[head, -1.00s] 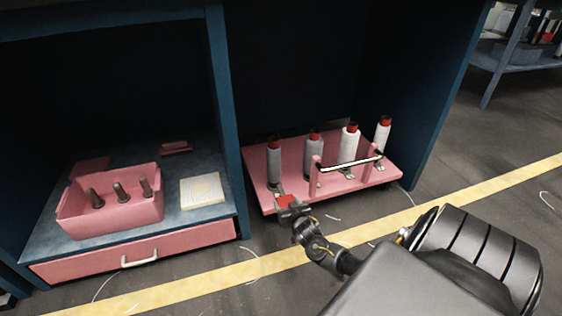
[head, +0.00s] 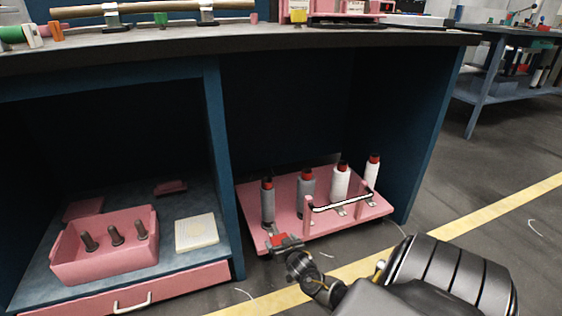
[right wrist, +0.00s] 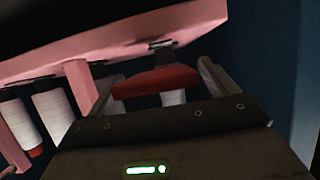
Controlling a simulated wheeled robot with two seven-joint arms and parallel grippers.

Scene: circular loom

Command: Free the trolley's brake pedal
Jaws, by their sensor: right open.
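The pink trolley (head: 325,222) stands on the floor under the bench, in the right bay. Its red brake pedal (head: 277,239) is at the front left corner. In the right wrist view the red pedal (right wrist: 155,82) lies across the space between my two fingers, below a metal bracket on the trolley's pink edge (right wrist: 120,35). My right gripper (head: 288,247) is open at the pedal, one finger to each side. Whether the fingers touch it cannot be told. My left gripper is not in view.
Several spools (head: 305,188) stand on the trolley behind its white handle bar (head: 343,200). A blue panel (head: 222,165) divides the bays. A pink bin (head: 105,262) and a pale block (head: 196,232) rest on the left shelf. The floor in front is clear, with a yellow line.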

